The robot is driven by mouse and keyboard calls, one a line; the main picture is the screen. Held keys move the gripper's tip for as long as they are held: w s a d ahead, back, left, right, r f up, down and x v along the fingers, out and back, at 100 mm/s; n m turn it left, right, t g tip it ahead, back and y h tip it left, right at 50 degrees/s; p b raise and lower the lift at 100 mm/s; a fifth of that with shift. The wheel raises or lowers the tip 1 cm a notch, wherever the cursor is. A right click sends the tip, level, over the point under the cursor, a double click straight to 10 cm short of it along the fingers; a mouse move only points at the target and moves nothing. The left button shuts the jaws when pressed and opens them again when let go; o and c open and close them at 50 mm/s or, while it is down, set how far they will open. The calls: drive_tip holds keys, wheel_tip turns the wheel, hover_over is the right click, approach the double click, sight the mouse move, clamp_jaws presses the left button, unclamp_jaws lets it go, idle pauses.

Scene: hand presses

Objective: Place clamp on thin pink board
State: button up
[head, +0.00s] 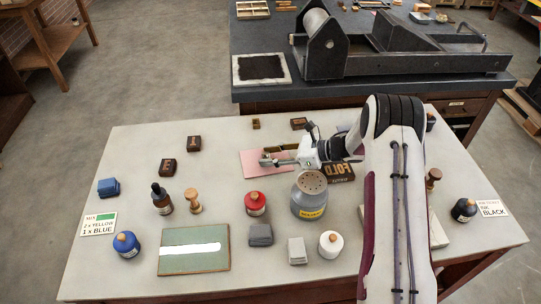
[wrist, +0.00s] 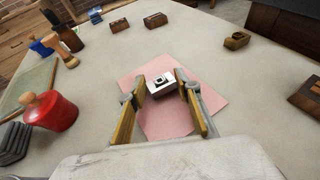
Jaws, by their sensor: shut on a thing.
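The thin pink board (head: 254,168) lies flat on the pale table, left of the FOLD block; it also shows in the wrist view (wrist: 165,122). My gripper (head: 270,160) is over the board. In the wrist view my gripper's fingers (wrist: 161,92) are apart, with a small white and silver piece with a dark square, likely the clamp (wrist: 161,85), held between their tips. I cannot tell whether the piece touches the board or is a little above it. In the head view the clamp is too small to make out clearly.
A grey canister (head: 309,200) and a red bottle (head: 255,204) stand in front of the board. The dark FOLD block (head: 338,172) is to its right. Small wooden blocks (head: 298,124) lie behind. A green board (head: 193,262) lies front left.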

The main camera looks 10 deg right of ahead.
drive_tip(key=shift+f, duration=0.15)
drive_tip(key=o, duration=1.2)
drive_tip(key=shift+c, duration=0.2)
drive_tip(key=shift+r, duration=0.2)
drive_tip(key=shift+s+d+r, duration=0.2)
drive_tip(key=shift+d+r, duration=0.05)
drive_tip(key=shift+d, duration=0.3)
drive_tip(key=v, duration=0.4)
drive_tip(key=shift+r, duration=0.25)
wheel_tip(320, 180, up, 6)
drive_tip(key=shift+r, duration=0.15)
drive_tip(key=shift+a, duration=0.1)
